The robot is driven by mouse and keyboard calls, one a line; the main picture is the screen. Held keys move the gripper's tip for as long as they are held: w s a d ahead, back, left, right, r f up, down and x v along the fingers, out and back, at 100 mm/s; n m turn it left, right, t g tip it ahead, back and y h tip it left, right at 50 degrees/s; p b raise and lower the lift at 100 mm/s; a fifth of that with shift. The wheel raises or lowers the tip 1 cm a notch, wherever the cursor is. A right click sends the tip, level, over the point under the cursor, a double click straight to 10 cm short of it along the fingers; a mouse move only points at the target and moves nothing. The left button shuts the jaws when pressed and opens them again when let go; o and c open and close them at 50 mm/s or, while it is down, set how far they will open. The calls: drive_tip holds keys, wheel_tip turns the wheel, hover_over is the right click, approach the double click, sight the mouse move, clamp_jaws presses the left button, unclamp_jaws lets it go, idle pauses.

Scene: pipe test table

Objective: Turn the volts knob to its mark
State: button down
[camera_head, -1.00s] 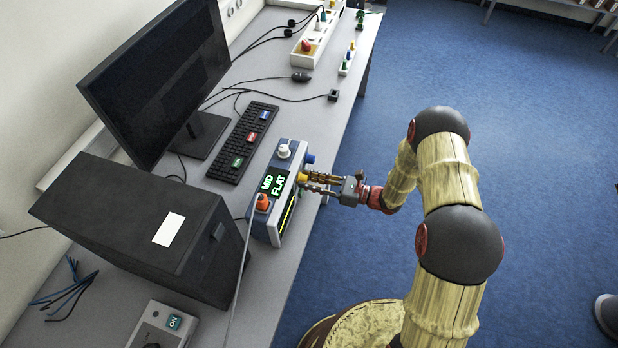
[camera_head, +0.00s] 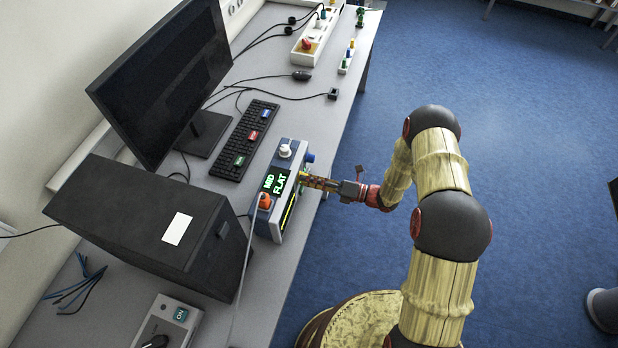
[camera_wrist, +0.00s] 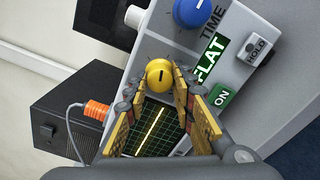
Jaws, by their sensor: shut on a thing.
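The yellow knob (camera_wrist: 160,73) stands on the front of the grey-blue instrument (camera_head: 263,228), with a dark pointer line on its face that runs nearly up and down in the wrist view. Its name label does not show, so I take it as the volts knob only by exclusion; the blue knob (camera_wrist: 197,10) is labelled TIME. My gripper (camera_wrist: 162,80) is shut on the yellow knob, one finger on each side. In the head view my gripper (camera_head: 305,180) is at the instrument's front and its fingers hide the knob. The mark cannot be made out.
The instrument's display (camera_head: 275,183) reads MID FLAT. A screen with a yellow trace (camera_wrist: 152,130), an ON button (camera_wrist: 222,96) and a HOLD button (camera_wrist: 259,50) are close to my fingers. An orange plug (camera_head: 265,201) with a cable and a white knob (camera_head: 285,151) are on top.

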drive_tip(key=shift+m+p, duration=0.4)
drive_tip(key=shift+m, duration=1.1)
drive_tip(key=c, duration=1.5)
unclamp_jaws()
drive_tip(key=v, duration=1.2)
drive_tip(key=shift+w, duration=0.1)
